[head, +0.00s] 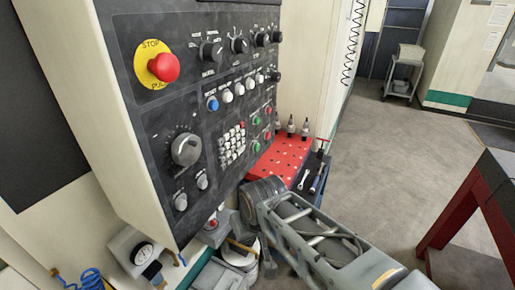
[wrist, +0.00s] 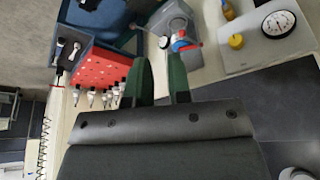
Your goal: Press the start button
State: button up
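The dark control panel (head: 150,110) fills the left of the head view. Green buttons show at its right side, one higher (head: 257,119) and one lower (head: 256,147), each beside a red button. Their labels are too small to read, so I cannot tell which is start. My gripper's two dark green fingers (wrist: 161,75) show in the wrist view, apart with nothing between them. In the head view my arm ends below the panel's lower right, and the fingers are hidden. No green button shows in the wrist view.
A red emergency stop (head: 163,67) on a yellow plate, knobs and a keypad (head: 232,143) share the panel. A red tool tray (head: 283,152) with upright tool holders stands right of it. A dial gauge (wrist: 279,24) lies below. Open floor (head: 385,160) is at right.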

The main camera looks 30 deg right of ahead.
grip_shut()
dwell(1.1)
